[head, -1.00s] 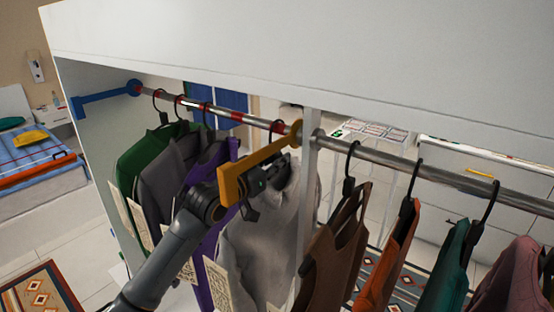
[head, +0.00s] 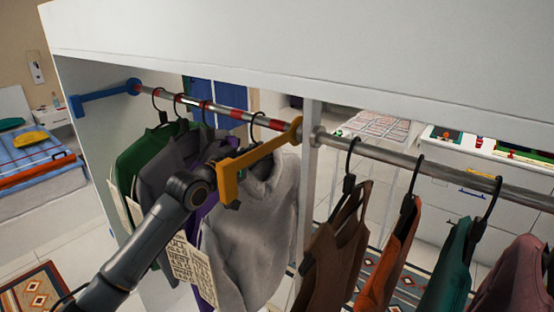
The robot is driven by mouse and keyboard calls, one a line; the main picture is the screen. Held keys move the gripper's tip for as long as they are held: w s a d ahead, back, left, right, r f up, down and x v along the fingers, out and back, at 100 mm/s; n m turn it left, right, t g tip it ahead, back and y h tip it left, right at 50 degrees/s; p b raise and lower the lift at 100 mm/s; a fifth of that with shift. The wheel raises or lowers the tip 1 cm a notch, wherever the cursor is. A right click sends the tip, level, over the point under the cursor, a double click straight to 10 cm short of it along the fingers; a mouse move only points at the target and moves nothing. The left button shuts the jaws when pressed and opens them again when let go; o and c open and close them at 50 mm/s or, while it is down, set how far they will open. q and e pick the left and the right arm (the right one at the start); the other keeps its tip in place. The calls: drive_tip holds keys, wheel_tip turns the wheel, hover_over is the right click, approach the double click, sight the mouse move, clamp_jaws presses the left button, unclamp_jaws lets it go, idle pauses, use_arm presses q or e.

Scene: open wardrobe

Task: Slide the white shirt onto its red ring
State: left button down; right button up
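The white shirt (head: 255,225), a pale grey-white hooded top, hangs on a black hanger from the rail, right of the purple garment. Its hook (head: 256,124) sits on a bare metal stretch between two red rings, one to its left (head: 237,115) and one to its right (head: 277,126). I cannot tell which ring belongs to it. My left arm reaches in from the lower left, its wrist beside the shirt's upper left. The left gripper is mostly hidden behind the yellow bracket and clothes, so its fingers do not show. My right gripper is out of view.
The yellow bracket (head: 258,157) juts out in front of the shirt; a blue bracket (head: 104,94) is at the rail's far left. Green, grey and purple garments hang left. A white divider (head: 309,170) stands right, with brown (head: 335,255), orange and teal garments beyond.

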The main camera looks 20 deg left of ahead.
use_arm(q)
drive_tip(key=w+a+b, duration=0.2)
drive_tip(key=a+b, duration=0.1)
drive_tip(key=a, duration=0.2)
drive_tip(key=shift+a, duration=0.4)
drive_tip(key=c, duration=1.2)
unclamp_jaws()
drive_tip(key=shift+d, duration=0.15)
drive_tip(key=shift+f, duration=0.1)
drive_tip(key=v, duration=1.2)
